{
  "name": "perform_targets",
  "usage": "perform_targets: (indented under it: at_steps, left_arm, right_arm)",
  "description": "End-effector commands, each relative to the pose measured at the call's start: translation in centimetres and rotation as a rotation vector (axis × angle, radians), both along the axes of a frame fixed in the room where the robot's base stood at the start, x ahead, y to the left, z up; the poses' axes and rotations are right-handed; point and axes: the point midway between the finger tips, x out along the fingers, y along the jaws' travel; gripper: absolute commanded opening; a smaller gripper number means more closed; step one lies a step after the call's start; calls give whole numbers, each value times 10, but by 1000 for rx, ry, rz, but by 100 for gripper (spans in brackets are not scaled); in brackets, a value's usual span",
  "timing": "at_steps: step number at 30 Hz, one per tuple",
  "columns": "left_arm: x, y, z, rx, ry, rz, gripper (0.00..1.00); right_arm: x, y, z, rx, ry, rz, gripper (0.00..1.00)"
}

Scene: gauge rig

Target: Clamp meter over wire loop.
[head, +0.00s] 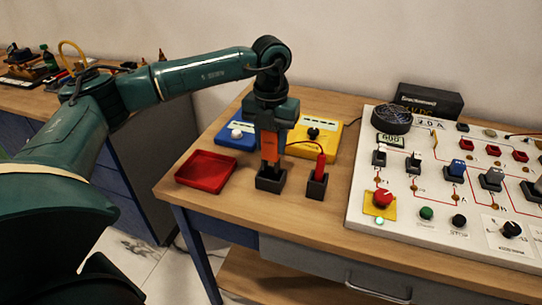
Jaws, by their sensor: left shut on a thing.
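My left gripper (270,133) comes down from above and is shut on an upright orange-and-black handheld thing (270,150), which may be the clamp meter. Its lower end is in or just over a black holder (270,181) on the wooden table; I cannot tell which. The gripper hides its upper part. A thin yellow wire (434,139) stands at the back left of the white panel (357,215); I cannot tell if it is the wire loop. My right gripper is not in view.
A red probe (320,166) stands in a second black holder (317,187) close by on the right. A red tray (206,171) lies left. A blue meter (232,138) and a yellow meter (325,140) are behind. The table's front strip is clear.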

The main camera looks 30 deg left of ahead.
Motion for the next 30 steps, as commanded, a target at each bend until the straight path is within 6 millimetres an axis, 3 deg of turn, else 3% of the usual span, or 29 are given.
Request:
perform_targets:
  at_steps: [3, 12, 24, 30]
  left_arm:
    - [1, 0, 23, 0, -4, 0, 10]
    - [0, 0, 60, -1, -1, 0, 10]
    - [0, 0, 92, 0, 0, 0, 10]
    - [0, 0, 98, -1, 0, 0, 10]
  right_arm:
    - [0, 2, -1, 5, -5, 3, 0]
    - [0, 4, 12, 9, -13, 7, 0]
    - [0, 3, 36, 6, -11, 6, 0]
    - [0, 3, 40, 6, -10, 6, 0]
